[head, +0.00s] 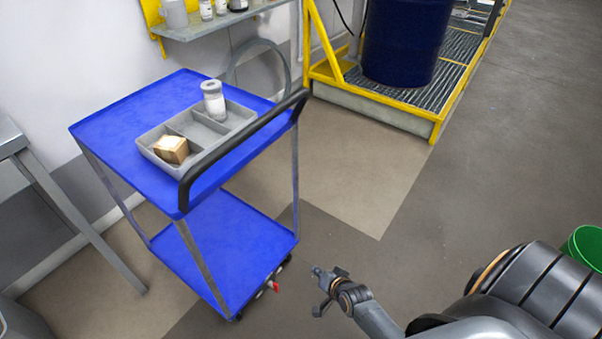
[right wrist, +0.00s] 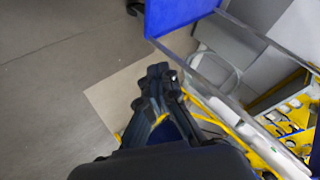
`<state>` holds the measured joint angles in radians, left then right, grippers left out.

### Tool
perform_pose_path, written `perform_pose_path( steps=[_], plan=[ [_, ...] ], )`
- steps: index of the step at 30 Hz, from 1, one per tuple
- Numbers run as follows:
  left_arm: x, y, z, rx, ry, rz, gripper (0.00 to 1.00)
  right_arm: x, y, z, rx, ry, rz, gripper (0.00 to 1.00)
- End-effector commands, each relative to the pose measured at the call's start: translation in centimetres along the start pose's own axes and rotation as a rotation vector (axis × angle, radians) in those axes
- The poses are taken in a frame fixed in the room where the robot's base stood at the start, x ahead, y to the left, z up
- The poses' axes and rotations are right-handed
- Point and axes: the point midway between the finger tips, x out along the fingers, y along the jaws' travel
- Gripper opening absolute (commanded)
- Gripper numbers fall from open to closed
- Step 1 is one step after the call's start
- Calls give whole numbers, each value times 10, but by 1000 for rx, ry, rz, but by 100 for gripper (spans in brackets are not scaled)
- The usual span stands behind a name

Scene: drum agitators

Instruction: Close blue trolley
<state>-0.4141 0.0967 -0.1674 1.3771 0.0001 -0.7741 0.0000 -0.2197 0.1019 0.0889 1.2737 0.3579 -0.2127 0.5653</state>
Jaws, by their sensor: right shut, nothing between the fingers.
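The blue trolley (head: 105,124) stands at the left of the head view, with a top shelf, a lower shelf (head: 225,240), grey legs and a black handle (head: 240,140) on its right side. A small red part (head: 275,287) shows low by its casters. Part of the trolley also shows at the top of the right wrist view (right wrist: 180,12). My right gripper (head: 322,288) is shut and empty, apart from the trolley, right of its lower shelf in the picture. The right wrist view also shows its dark fingers (right wrist: 160,78). My left gripper is in neither view.
A grey divided tray (head: 150,147) on the trolley holds a small tan box (head: 171,150) and a white jar (head: 214,100). A grey table (head: 12,140) stands left. A yellow-framed platform (head: 437,128) bears a dark blue drum (head: 403,40). Open floor lies right; a green bucket (head: 588,246) stands there.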

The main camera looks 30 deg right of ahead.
Motion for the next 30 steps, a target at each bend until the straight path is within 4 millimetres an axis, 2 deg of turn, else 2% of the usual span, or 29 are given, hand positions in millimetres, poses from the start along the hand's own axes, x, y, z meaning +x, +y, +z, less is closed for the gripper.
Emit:
perform_pose_path(
  steps=[1, 2, 3, 6, 9, 10, 12, 15, 18, 23, 30],
  plan=[
    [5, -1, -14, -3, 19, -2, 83, 13, -18, -36, 118, 85, -73, 0],
    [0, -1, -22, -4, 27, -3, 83, 12, -31, -59, 188, 128, -117, 0],
    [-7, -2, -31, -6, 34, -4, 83, 8, -47, -89, 280, 179, -178, 0],
    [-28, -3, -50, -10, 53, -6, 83, -12, -82, -154, 476, 280, -335, 0],
    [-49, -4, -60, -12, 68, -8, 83, -40, -106, -202, 620, 340, -473, 0],
    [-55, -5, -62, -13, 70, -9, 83, -48, -112, -212, 652, 351, -508, 0],
    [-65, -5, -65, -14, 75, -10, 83, -63, -122, -230, 708, 369, -572, 0],
    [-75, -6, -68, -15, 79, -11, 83, -77, -131, -245, 751, 382, -624, 0],
    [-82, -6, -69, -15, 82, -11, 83, -78, -135, -252, 765, 383, -638, 0],
    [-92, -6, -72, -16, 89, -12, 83, -60, -144, -264, 763, 383, -637, 0],
    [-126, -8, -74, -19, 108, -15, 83, -20, -164, -291, 760, 384, -637, 0]
  ],
)
